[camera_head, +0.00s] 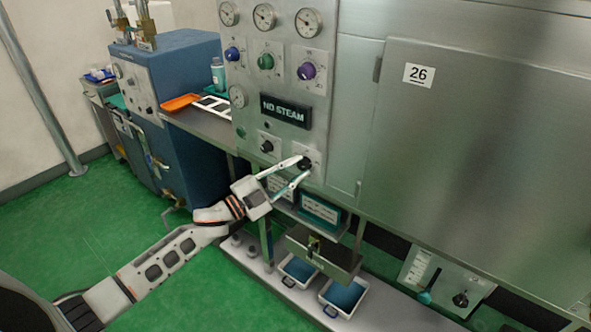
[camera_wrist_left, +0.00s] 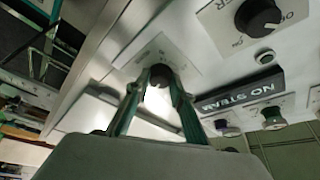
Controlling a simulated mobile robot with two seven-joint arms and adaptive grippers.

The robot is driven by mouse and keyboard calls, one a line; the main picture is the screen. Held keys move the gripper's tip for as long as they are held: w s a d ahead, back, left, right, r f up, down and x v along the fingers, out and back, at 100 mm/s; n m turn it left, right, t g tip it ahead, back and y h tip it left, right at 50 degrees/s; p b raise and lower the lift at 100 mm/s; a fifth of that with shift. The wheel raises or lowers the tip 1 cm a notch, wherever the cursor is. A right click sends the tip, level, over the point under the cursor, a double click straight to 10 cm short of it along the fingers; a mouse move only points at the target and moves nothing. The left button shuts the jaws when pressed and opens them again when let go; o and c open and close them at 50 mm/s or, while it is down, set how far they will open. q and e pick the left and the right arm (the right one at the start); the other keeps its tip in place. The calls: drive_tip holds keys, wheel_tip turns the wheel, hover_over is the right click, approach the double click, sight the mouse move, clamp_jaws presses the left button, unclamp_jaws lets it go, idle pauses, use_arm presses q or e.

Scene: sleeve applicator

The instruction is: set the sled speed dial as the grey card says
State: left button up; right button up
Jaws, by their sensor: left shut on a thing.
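My left gripper (camera_head: 302,168) reaches the steel panel from the left and is shut on a black dial (camera_head: 305,162) low on the panel. In the left wrist view the two fingertips (camera_wrist_left: 160,92) sit either side of this dial (camera_wrist_left: 160,74), which has a pale plate behind it. I cannot read its label or its setting, so I cannot tell if it is the sled speed dial. My right gripper is not in view.
Another black knob (camera_head: 266,146) is up and left of the held dial, under a "NO STEAM" sign (camera_head: 286,111). Coloured knobs and gauges fill the panel above. Blue trays (camera_head: 343,295) stand below. A lower panel with a black knob (camera_head: 460,299) is at right.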

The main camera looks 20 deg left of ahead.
use_arm(q)
drive_tip(key=o, duration=1.1)
drive_tip(key=shift+o, duration=0.2)
drive_tip(key=shift+s+a, duration=0.1)
drive_tip(key=v, duration=1.1)
drive_tip(key=shift+s+a, duration=0.15)
drive_tip(key=shift+s, duration=0.2)
drive_tip(key=shift+f, duration=0.1)
